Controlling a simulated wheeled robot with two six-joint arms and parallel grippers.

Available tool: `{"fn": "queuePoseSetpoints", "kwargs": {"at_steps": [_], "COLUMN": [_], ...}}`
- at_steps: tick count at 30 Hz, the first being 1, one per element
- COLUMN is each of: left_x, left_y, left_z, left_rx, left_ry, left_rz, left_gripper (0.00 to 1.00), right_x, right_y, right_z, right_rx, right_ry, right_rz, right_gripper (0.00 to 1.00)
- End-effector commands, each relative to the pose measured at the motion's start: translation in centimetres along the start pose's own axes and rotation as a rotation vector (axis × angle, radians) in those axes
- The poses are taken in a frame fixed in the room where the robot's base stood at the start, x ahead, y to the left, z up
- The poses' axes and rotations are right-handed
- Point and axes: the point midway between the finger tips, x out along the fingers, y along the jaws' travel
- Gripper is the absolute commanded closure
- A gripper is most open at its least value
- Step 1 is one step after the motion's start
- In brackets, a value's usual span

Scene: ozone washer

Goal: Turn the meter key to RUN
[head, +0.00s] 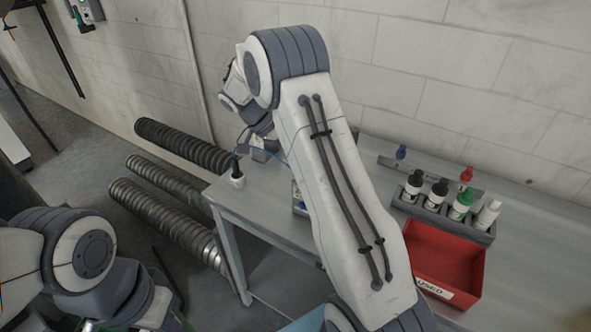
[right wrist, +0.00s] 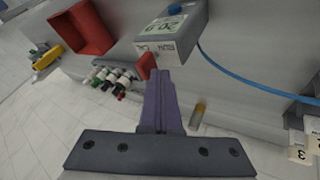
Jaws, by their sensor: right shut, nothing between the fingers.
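The meter (right wrist: 162,38) is a grey box near the top of the right wrist view. It has a pale green display reading about 20.9 and a white RUN/CAL label that appears upside down. A blue round part (right wrist: 175,8) sits on its top. My right gripper (right wrist: 161,76) is shut and empty, its purple fingertips just short of the meter's labelled face. In the head view my right arm hides most of the meter's area, and the right fingers are not clear. My left arm is low left; its gripper is out of view.
A red bin marked USED (head: 447,265) and a rack (head: 466,231) of several bottles stand right on the grey bench (head: 232,200). A white cup-like item (head: 237,180) is at the left end. A blue tube (right wrist: 240,76) runs from the meter. Ribbed hoses (head: 165,200) lie left.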

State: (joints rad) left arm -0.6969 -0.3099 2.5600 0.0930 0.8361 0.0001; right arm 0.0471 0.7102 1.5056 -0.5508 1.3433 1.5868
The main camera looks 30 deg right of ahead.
Motion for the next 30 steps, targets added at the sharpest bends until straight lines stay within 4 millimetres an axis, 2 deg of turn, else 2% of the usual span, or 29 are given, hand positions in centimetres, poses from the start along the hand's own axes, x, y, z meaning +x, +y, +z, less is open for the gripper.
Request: {"fn": "queuePoseSetpoints", "kwargs": {"at_steps": [21,30], "left_x": [-0.7,-0.8], "left_y": [0.1,0.1], "left_z": [0.0,0.0], "left_rx": [0.000,-0.001], "left_ry": [0.000,0.000], "left_rz": [0.000,0.000], "left_gripper": [1.00,1.00], "right_x": [0.7,0.8], "right_y": [0.0,0.1], "right_z": [-1.2,-1.4], "right_rx": [0.338,0.346], "right_ry": [-0.180,-0.184], "right_rz": [0.181,0.185], "right_gripper": [1.00,1.00]}}
